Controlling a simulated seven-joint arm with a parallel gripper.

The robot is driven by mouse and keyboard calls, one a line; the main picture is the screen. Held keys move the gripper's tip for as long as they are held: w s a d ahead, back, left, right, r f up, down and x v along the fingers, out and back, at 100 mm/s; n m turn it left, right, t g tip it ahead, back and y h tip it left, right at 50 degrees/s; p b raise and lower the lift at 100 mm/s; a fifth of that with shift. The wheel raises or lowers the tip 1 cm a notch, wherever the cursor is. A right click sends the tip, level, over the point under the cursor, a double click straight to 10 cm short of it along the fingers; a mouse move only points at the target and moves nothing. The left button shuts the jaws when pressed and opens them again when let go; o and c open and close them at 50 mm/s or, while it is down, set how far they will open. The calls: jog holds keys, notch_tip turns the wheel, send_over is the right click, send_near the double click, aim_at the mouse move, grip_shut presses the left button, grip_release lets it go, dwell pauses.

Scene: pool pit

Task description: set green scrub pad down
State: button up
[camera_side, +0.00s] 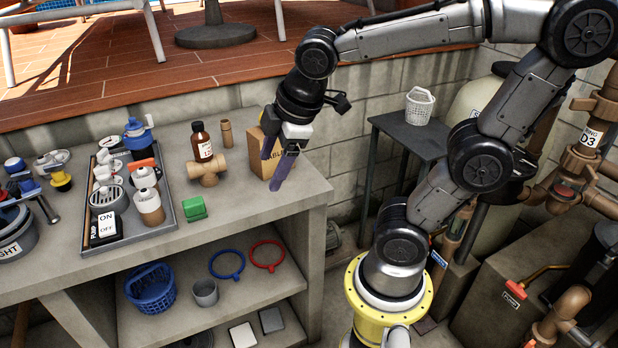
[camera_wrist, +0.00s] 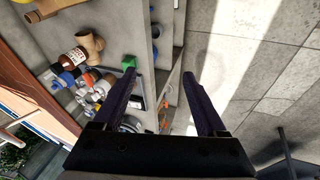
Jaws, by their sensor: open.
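The green scrub pad (camera_side: 194,209) lies on the concrete bench top, just right of the grey tray. It also shows in the wrist view (camera_wrist: 129,62), left of the fingers. My gripper (camera_side: 273,168) is above the right end of the bench, in front of the cardboard box, pointing down. It is to the right of the pad and apart from it. In the wrist view my gripper (camera_wrist: 160,76) has its two fingers spread with nothing between them.
The cardboard box (camera_side: 257,151), brown bottle (camera_side: 202,142) and pipe fitting (camera_side: 208,172) stand behind the pad. The grey tray (camera_side: 172,222) is crowded with parts. The bench top (camera_side: 245,203) is bare right of the pad. A shelf below holds rings and a blue basket (camera_side: 152,289).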

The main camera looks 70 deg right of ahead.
jog(key=s+a+f+m+t+y, duration=0.1)
jog(key=s+m, duration=0.6)
jog(key=m, duration=0.1)
jog(key=shift+s+a, duration=0.1)
dwell(0.9)
